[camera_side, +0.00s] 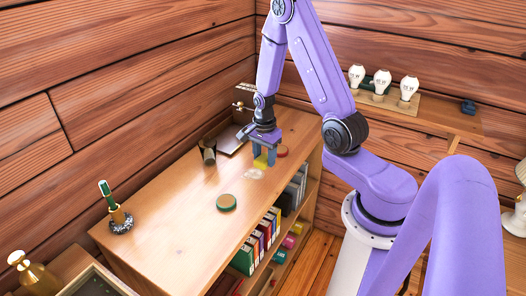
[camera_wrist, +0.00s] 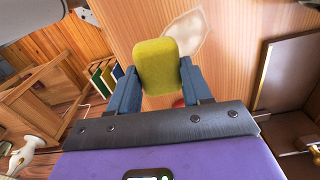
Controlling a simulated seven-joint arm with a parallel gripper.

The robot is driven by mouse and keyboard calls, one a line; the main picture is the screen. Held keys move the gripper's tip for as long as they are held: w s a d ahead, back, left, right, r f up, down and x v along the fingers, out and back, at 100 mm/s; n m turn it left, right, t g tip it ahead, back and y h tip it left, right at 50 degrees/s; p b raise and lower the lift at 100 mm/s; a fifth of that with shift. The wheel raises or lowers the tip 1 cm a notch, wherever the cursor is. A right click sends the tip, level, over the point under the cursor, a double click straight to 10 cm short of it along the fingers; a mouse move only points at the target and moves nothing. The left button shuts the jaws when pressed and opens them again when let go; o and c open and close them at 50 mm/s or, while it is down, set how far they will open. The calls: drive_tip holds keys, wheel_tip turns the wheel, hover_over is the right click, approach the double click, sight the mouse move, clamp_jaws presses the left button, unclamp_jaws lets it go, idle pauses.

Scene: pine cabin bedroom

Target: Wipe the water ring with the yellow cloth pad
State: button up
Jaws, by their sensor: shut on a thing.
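The yellow cloth pad (camera_wrist: 157,68) is between the two blue fingers of my gripper (camera_wrist: 158,85) in the wrist view. My gripper is shut on it. In the side view my gripper (camera_side: 264,150) points down over the far part of the wooden shelf top, and a little of the pad (camera_side: 260,163) shows below the fingers. The pale water ring (camera_side: 254,174) lies on the shelf top just in front of the pad. It also shows in the wrist view (camera_wrist: 190,40) just beyond the pad, partly hidden by it. I cannot tell whether the pad touches the wood.
A dark cylinder (camera_side: 208,152) and a dark flat panel (camera_side: 232,138) stand left. A pen holder (camera_side: 119,218) stands at the near left end.

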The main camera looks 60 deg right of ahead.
sight(263, 178)
drive_tip(key=shift+f, duration=1.95)
drive_tip(key=shift+w+f, duration=0.35)
drive_tip(key=shift+f, duration=0.5)
drive_tip(key=shift+w, duration=0.4)
drive_tip(key=shift+c, duration=0.5)
drive_tip(key=shift+w+f, duration=0.15)
drive_tip(key=shift+w, duration=3.05)
drive_tip(key=shift+s, duration=3.9)
drive_tip(key=shift+a, duration=0.3)
drive_tip(key=shift+w+a, duration=0.15)
drive_tip(key=shift+a, duration=0.1)
drive_tip(key=shift+w, duration=3.7)
drive_tip(key=shift+s, duration=3.75)
drive_tip(key=shift+s+r, duration=0.1)
drive_tip(key=shift+r, duration=4.15)
